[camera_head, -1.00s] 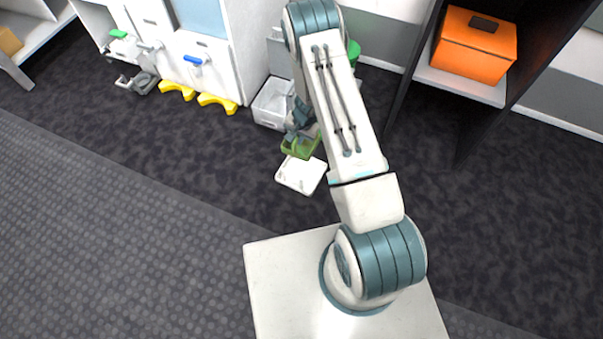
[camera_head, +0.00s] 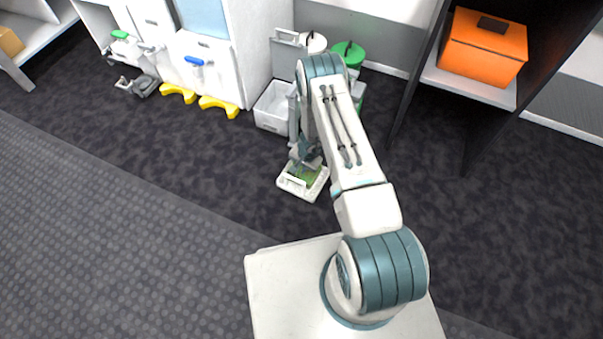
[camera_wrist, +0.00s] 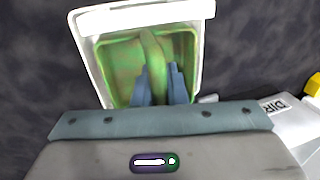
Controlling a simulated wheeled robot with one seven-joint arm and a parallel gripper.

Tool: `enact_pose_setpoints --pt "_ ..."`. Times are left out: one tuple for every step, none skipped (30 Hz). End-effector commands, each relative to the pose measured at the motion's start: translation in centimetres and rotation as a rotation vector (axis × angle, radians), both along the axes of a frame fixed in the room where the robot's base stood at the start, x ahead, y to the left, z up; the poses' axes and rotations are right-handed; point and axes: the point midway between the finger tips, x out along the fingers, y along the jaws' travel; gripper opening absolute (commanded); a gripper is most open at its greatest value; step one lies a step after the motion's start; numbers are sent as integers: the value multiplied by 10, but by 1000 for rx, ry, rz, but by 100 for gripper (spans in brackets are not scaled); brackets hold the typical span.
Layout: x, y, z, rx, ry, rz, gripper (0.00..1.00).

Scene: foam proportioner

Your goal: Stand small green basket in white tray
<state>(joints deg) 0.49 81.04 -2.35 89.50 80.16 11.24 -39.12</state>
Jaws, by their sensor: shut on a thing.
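The small green basket (camera_head: 311,177) is in the white tray (camera_head: 284,184) on the floor in the head view, partly hidden by my arm. In the wrist view the basket (camera_wrist: 120,65) appears inside the rim of the white tray (camera_wrist: 92,72), with its handle arching over the middle. My gripper (camera_wrist: 158,80) is shut on the basket's handle, its blue fingers on either side. In the head view my gripper (camera_head: 305,160) is just above the tray. The underside of the basket is hidden, so I cannot tell whether it touches the tray floor.
A grey open bin (camera_head: 273,108) stands behind the tray, by a white cabinet (camera_head: 209,70) with yellow feet. A green-lidded container (camera_head: 348,52) is behind my arm. A dark shelf with an orange box (camera_head: 484,46) is at right. The floor left of the tray is clear.

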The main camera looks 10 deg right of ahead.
Motion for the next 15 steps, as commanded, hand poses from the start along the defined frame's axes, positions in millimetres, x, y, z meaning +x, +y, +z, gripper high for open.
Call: enact_pose_setpoints --pt "-1 0 -13 0 3 0 0" --pt "-1 0 -18 -1 2 1 0" --pt "-1 0 -25 -1 2 2 0" --pt "-1 0 -29 -1 2 2 0" --pt "-1 0 -32 -1 2 2 0" --pt "0 0 -34 -1 0 2 0" --pt "0 0 -35 -1 0 2 0" --pt "0 0 -34 -1 -1 2 0" --pt "0 0 -34 0 0 2 0" --pt "0 0 -33 0 0 2 0" --pt "0 0 -33 0 0 2 0" --pt "0 0 -33 0 0 2 0" --pt "0 0 -33 0 0 2 0" --pt "0 0 -34 0 0 1 0" --pt "0 0 -35 0 0 1 0"
